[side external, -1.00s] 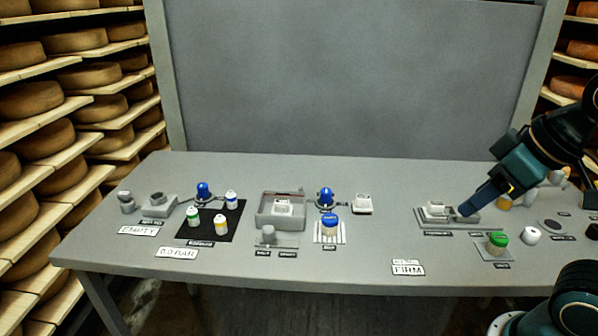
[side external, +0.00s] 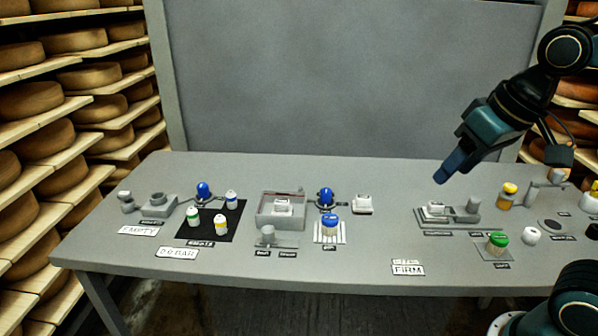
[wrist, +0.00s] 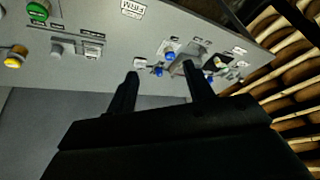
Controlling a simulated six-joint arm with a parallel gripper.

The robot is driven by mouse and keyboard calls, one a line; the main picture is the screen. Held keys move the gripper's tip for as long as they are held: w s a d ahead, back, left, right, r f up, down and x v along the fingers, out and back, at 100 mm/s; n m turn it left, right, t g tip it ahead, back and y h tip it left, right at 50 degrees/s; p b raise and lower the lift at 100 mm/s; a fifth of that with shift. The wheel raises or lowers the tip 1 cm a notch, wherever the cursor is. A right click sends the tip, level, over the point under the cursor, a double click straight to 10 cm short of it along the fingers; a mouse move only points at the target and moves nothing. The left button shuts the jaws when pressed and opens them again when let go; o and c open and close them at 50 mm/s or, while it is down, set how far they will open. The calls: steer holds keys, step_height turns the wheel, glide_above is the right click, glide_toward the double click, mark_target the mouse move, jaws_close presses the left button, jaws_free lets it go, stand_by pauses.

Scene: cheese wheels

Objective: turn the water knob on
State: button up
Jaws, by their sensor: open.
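My gripper (side external: 440,181) hangs in the air above the right part of the table, over a grey fixture, touching nothing. In the wrist view its two fingers (wrist: 160,82) are apart with nothing between them. Which part is the water knob I cannot tell, as the labels are too small to read. Candidates are a grey round knob (side external: 268,232) on a small plate with two labels, and two blue domed fittings, one left (side external: 204,189) and one at the centre (side external: 326,196). All stand left of my gripper.
Under my gripper is a grey fixture (side external: 460,220) with a post. Several jars stand on a black mat (side external: 190,234). The table around the FIRM sign (side external: 408,269) is clear.

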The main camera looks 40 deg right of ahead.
steer(key=w+d+r+m+g, duration=0.15)
steer(key=w+m, duration=0.25)
steer(key=w, duration=0.8)
steer(key=m+g, duration=0.4)
steer(key=m, duration=0.6)
glide_above(326, 190)
step_height(326, 190, down, 16)
steer(key=shift+r+t, duration=0.1)
steer(key=shift+t, duration=0.15)
step_height(326, 190, down, 14)
steer(key=shift+r, duration=0.1)
steer(key=c, duration=1)
